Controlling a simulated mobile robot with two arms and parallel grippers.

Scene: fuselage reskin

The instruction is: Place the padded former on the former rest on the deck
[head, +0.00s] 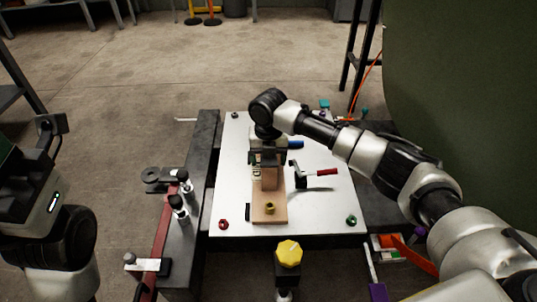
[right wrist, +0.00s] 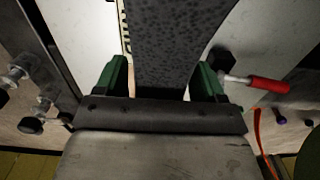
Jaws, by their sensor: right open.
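My right gripper (head: 267,160) is over the middle of the white deck (head: 325,215), pointing down. In the right wrist view its green fingers (right wrist: 160,82) stand apart, one on each side of a dark speckled slab (right wrist: 178,40), which looks like the padded former. I cannot tell whether the fingers touch it. In the head view the gripper hides most of this spot. A wooden board (head: 262,217) with a brass-coloured knob lies below it on the deck; I cannot tell if it is the former rest. My left arm is at the left edge; its fingers are not clear.
A red-handled tool (head: 322,172) lies right of the gripper. A dark beam (head: 202,150) with several fittings runs along the deck's left side. A yellow knob (head: 288,254) stands at the front. A large green curved panel (head: 465,90) fills the right. The deck's front right is mostly clear.

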